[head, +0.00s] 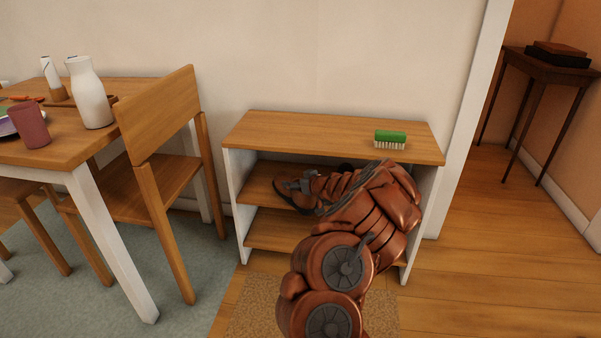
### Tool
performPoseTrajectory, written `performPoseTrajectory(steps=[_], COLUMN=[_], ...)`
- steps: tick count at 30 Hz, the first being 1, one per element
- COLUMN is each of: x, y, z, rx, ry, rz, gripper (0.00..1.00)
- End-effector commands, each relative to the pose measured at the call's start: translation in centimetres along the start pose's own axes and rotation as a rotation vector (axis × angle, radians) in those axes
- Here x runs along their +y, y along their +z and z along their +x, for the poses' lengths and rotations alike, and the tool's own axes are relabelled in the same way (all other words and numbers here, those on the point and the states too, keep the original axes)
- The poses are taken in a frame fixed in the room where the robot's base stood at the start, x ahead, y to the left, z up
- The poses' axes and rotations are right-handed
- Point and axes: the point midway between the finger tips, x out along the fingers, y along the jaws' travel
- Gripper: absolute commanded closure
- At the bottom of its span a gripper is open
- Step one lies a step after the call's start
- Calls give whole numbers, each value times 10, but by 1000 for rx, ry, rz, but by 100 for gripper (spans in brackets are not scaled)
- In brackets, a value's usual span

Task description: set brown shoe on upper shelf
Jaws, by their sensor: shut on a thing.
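The shelf unit (232,190) is wooden with white sides and stands against the wall. Its upper shelf (262,172) lies under the top board, and a lower shelf (262,233) is below. My gripper (303,184) reaches into the front of the unit at upper shelf height. It is shut on what looks like the brown shoe (320,192), with a dark curved edge at its lower left. My copper-coloured arm hides much of the shoe and the right part of the shelves. I cannot tell whether the shoe touches the upper shelf.
A green brush (390,139) lies on the unit's top board (300,130). A wooden chair (160,190) stands close at the left, beside a table (60,158) with a white bottle (88,92) and a red cup (29,126). A brown mat (252,305) lies in front. Floor is free at right.

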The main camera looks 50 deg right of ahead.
Motion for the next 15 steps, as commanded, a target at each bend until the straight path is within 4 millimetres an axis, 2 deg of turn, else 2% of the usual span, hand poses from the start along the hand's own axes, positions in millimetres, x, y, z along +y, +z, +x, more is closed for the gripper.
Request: performPoseTrajectory(steps=[9,15], x=[22,28], y=[-6,-9], z=[18,24], rx=[-2,-2], ry=[3,3], rz=[-2,0], gripper=[87,87])
